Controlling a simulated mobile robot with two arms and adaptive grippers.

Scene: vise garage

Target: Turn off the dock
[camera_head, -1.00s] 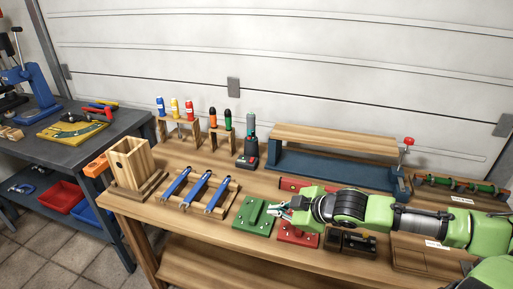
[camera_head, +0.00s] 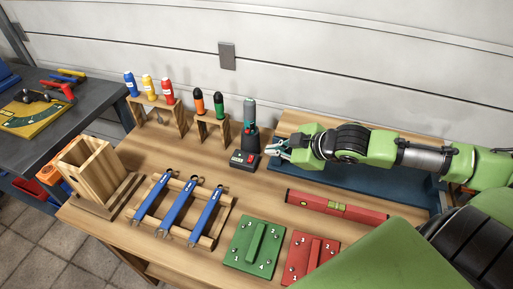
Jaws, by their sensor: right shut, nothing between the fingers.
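The dock (camera_head: 245,148) is a dark unit on the wooden workbench, with a red and a green spot on its low front part. A grey-and-teal tool (camera_head: 249,114) stands upright in it. My right gripper (camera_head: 281,150) comes in from the right, its fingers shut and empty. Its tips point left toward the dock, a short way right of its front part in the picture. A gap shows between them, but I cannot tell the height of the tips above the bench. My left gripper is not in view.
A red level (camera_head: 336,206) lies in front of my right gripper. Green (camera_head: 254,245) and red (camera_head: 311,258) plates lie nearer. Blue-handled tools (camera_head: 178,208) rest on a wooden rack at left. Small racks with coloured tools stand behind. A blue stand (camera_head: 360,180) lies beneath my right arm.

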